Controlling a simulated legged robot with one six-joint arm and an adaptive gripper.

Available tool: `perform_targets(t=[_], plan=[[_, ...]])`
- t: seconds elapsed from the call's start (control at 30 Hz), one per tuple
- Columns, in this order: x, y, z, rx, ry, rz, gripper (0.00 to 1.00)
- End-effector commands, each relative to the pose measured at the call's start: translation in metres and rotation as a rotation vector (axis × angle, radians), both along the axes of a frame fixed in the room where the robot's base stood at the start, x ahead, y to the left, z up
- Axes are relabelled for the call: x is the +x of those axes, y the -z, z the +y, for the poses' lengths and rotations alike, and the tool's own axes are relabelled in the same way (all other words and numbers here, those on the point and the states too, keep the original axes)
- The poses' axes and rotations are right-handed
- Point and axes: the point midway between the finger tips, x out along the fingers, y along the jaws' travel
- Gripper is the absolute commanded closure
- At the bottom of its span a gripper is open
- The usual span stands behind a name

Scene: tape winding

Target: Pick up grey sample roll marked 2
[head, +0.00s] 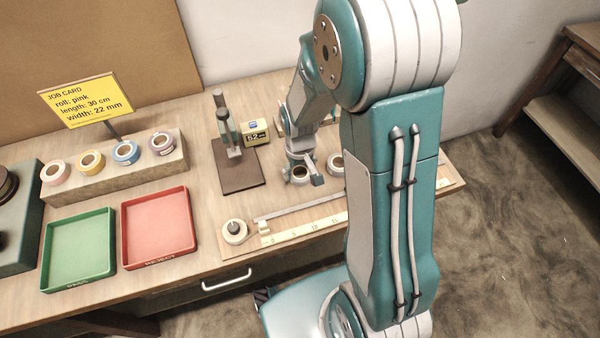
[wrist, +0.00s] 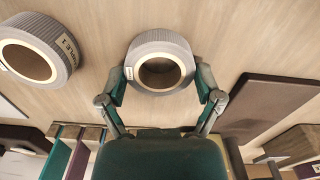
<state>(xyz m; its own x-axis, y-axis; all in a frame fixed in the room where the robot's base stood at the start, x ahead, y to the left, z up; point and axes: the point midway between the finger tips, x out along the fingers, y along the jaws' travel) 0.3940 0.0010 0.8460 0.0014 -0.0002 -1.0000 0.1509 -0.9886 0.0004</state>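A grey sample roll (wrist: 160,42) lies flat on the table between the two fingers of my gripper (wrist: 160,85) in the wrist view. Its marking is not visible. The fingers are spread, one on each side of the roll, close to its sides; I cannot tell whether they touch it. In the head view my gripper (head: 304,176) is low over this roll (head: 290,177). A second grey roll (wrist: 62,38), with a label that seems to end in 1, lies to the left in the wrist view; in the head view it (head: 336,157) is partly hidden by my arm.
A brown board with a stand (head: 240,180) and a yellow display (head: 256,132) are left of my gripper. A ruler (head: 300,233) and a small roll (head: 234,231) lie in front. Red (head: 158,226) and green (head: 79,250) trays and several coloured rolls are farther left.

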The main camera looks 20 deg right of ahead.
Motion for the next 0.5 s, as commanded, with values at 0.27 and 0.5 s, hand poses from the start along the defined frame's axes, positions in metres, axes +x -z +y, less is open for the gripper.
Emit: perform_targets(t=[0.27, 0.5], plan=[[-0.001, 0.001, 0.000, 0.000, 0.000, 0.002, 0.44], [0.000, -0.011, 0.000, 0.000, 0.000, -0.001, 0.45]])
